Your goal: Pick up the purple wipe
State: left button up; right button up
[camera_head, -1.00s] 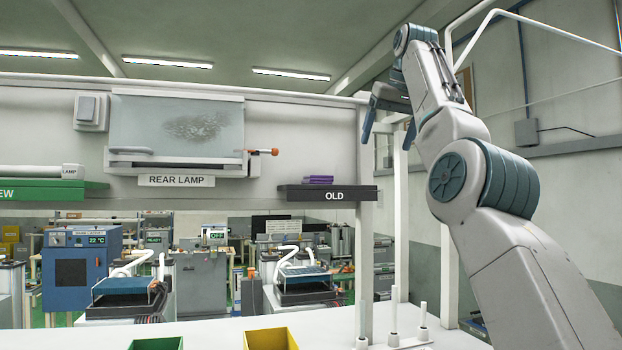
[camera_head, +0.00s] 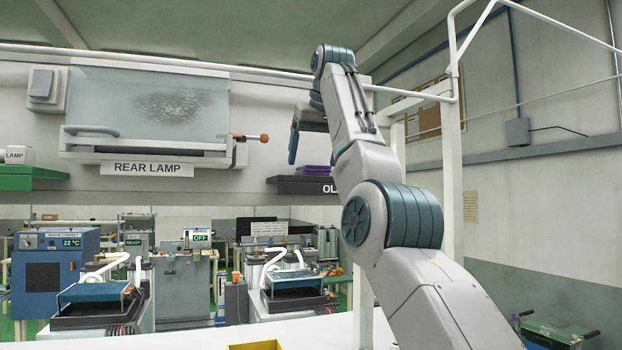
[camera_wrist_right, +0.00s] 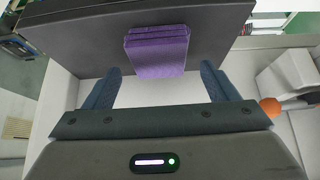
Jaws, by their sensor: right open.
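The purple wipe (camera_head: 317,170) lies folded on the dark OLD shelf (camera_head: 290,187), partly hidden behind my right arm in the head view. In the right wrist view the purple wipe (camera_wrist_right: 158,50) is a small stack of layers, with one part hanging over the shelf edge. My right gripper (camera_head: 295,140) is in front of and above the shelf. In the right wrist view its open fingers (camera_wrist_right: 161,70) stand to either side of the wipe's hanging part, with gaps on both sides. My left gripper is not in view.
The rear lamp panel (camera_head: 150,108) with its orange-tipped handle (camera_head: 252,137) is left of my right gripper. A green shelf (camera_head: 28,178) is at the far left. A white post (camera_head: 452,190) stands right of my arm. The yellow bin (camera_head: 258,345) barely shows below.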

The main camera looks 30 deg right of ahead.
jog(key=shift+x, duration=0.9)
jog(key=shift+s+f, duration=0.15)
jog(key=shift+s, duration=0.15)
jog(key=shift+c, duration=0.4)
jog(key=c, duration=0.4)
jog(key=shift+c, duration=1.4)
jog(key=c, duration=0.3)
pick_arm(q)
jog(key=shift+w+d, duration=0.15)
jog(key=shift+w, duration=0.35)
